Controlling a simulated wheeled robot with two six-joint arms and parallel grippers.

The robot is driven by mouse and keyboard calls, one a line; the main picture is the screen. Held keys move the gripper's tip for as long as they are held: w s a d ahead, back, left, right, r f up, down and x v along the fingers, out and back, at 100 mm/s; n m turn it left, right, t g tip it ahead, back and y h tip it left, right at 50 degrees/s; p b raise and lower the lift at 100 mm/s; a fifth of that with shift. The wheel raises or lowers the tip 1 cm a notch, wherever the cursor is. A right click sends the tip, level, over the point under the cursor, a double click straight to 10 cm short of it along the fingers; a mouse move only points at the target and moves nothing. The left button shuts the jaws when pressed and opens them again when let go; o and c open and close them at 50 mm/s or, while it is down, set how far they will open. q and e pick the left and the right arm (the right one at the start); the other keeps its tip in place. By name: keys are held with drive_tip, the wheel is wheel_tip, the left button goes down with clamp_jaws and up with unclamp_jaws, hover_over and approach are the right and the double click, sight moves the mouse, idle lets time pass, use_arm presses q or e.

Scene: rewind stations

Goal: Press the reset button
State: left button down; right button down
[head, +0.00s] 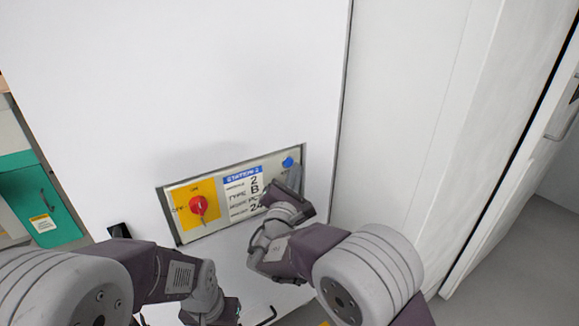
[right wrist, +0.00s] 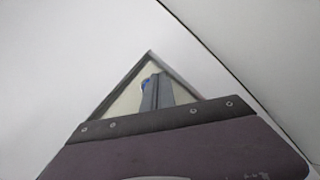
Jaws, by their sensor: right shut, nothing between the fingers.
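A blue round button (head: 288,162) sits at the upper right of the control panel (head: 215,225); the lettering by it is too small to read. My right gripper (head: 294,176) is shut and empty, its fingertips just below the button in the head view. In the right wrist view the shut fingers (right wrist: 157,88) cover part of the blue button (right wrist: 146,83). I cannot tell whether they touch it. My left arm reaches in at the lower left; its gripper is mostly cut off at the bottom edge, with its fingers out of sight.
A red rotary switch (head: 198,205) on a yellow plate is at the panel's left. A label marked station 2 (head: 243,193) is in the middle. The white cabinet face (head: 180,90) around the panel is bare. A teal box (head: 40,205) stands far left. Grey floor (head: 525,265) is clear at right.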

drive_tip(key=s+d+b, duration=0.1)
drive_tip(key=s, duration=0.1)
drive_tip(key=s+d+b, duration=0.1)
drive_tip(key=s+d, duration=0.1)
idle(0.6)
idle(0.4)
